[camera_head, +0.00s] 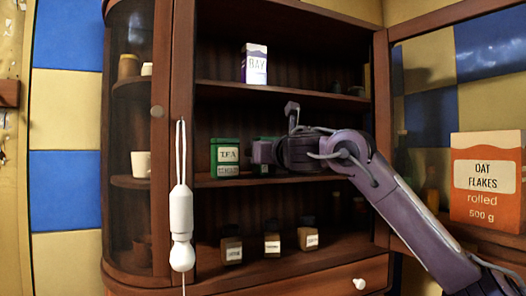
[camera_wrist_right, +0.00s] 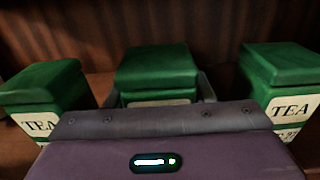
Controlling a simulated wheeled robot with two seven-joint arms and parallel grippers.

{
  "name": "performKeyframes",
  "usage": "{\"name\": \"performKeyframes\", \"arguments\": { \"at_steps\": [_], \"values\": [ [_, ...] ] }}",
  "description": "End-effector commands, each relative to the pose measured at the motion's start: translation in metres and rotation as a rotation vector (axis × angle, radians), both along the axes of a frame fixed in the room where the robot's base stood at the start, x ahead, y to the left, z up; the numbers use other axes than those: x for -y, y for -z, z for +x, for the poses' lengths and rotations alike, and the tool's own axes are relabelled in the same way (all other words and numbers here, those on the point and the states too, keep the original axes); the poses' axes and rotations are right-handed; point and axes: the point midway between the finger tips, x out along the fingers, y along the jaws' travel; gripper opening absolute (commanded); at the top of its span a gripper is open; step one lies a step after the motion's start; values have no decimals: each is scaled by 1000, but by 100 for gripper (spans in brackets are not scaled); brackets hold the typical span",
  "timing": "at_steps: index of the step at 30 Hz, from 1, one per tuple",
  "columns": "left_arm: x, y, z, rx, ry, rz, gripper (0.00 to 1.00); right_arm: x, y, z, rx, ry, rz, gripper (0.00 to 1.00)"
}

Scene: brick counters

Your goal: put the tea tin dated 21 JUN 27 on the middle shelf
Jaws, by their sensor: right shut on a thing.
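Three green tea tins show in the right wrist view: a left tin (camera_wrist_right: 42,88), a middle tin (camera_wrist_right: 157,70) and a right tin (camera_wrist_right: 283,70). My right gripper (camera_wrist_right: 160,92) is shut on the middle tin, a finger at each side; its label is mostly hidden. The right tin's label reads TEA, its date cut off. In the head view one tea tin (camera_head: 225,157) stands on the middle shelf (camera_head: 235,181); its date is too small to read. My right gripper (camera_head: 264,152) is just right of it, with a little green showing behind. My left gripper is not in view.
A white and purple box (camera_head: 254,64) stands on the shelf above. Several small labelled jars (camera_head: 272,243) stand below. A white pull handle (camera_head: 181,215) hangs in front of the cabinet's left post. An oat flakes box (camera_head: 486,178) stands at right.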

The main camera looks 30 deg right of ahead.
Motion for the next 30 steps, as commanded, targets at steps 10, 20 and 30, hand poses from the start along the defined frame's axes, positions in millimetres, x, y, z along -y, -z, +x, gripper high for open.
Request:
{"name": "performKeyframes", "arguments": {
  "at_steps": [10, 20, 30],
  "values": [
    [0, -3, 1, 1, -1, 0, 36, 0, 3, 2, 2, 0, 1, 20],
    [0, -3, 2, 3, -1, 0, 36, 0, 5, 2, 1, 0, 1, 70],
    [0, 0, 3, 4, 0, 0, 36, 0, 3, -4, 2, -1, 0, 70]
  ]
}}
